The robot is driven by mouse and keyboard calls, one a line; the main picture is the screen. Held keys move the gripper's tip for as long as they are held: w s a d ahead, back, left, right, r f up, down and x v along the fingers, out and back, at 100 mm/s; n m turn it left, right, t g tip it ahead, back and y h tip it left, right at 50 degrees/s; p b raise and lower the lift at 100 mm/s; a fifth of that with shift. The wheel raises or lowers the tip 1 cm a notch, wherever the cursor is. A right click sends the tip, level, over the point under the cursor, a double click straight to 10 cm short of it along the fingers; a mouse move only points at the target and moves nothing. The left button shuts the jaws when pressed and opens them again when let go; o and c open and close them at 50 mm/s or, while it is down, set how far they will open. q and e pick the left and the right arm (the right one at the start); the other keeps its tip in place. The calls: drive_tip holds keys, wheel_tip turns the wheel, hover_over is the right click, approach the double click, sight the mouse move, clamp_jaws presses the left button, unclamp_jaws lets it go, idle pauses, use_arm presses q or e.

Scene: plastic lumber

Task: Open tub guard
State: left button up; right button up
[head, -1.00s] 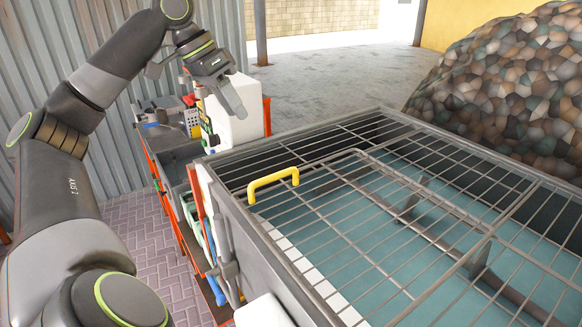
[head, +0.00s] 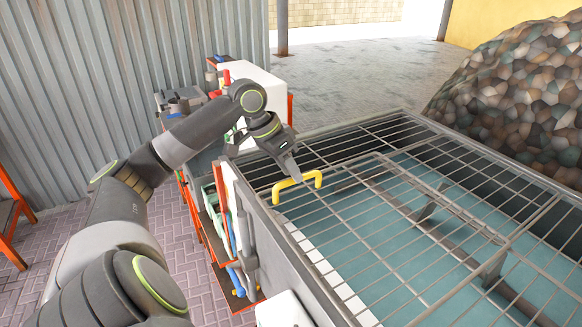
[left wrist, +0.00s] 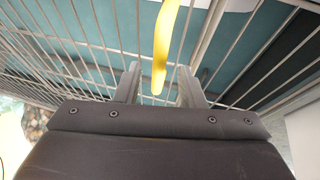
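The tub guard (head: 384,212) is a grey wire grid that lies flat over the tub, with a teal interior below it. Its yellow handle (head: 297,184) stands up near the left edge of the grid. My left gripper (head: 296,176) is just above and behind the handle in the head view. In the left wrist view, the yellow handle (left wrist: 163,45) reaches down between the two parted fingers (left wrist: 158,88), with a gap on each side. The left gripper is open and holds nothing. My right gripper is not in view.
The tub's grey wall (head: 282,255) runs along the near left side. A red-framed cart with a white box (head: 255,88) stands behind my arm. A pile of brown stones (head: 520,85) is at the back right. The paved floor behind the tub is clear.

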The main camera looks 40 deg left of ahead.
use_arm(q)
drive_tip(key=shift+w+d+f, duration=0.25)
drive_tip(key=shift+f, duration=0.25)
drive_tip(key=shift+c, duration=0.4)
clamp_jaws()
